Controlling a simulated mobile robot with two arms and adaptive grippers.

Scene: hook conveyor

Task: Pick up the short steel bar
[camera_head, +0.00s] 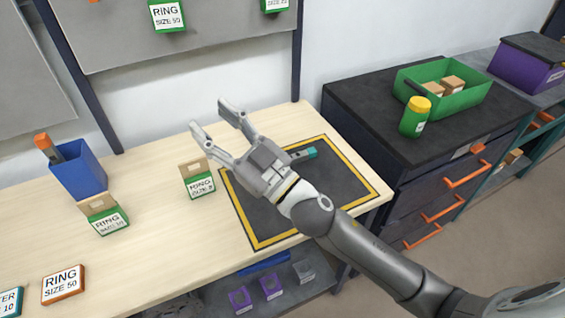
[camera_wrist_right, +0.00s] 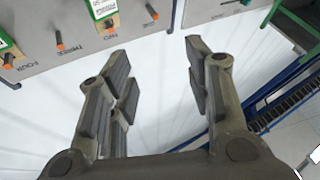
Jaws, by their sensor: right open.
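My right gripper (camera_head: 209,117) is open and empty above the workbench, with its fingers pointing toward the back wall. In the right wrist view its two fingers (camera_wrist_right: 156,55) stand wide apart with only pale wall between them. No other steel bar shows clearly. My left gripper is not in view.
The mat has a yellow border. Ring boxes (camera_head: 201,187) (camera_head: 107,222) and a blue bin (camera_head: 78,172) stand left on the bench. Right is a dark cabinet (camera_head: 360,105) with a green crate (camera_head: 405,78) and a green jar (camera_head: 413,122). The wrist view shows a pegboard (camera_wrist_right: 70,20).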

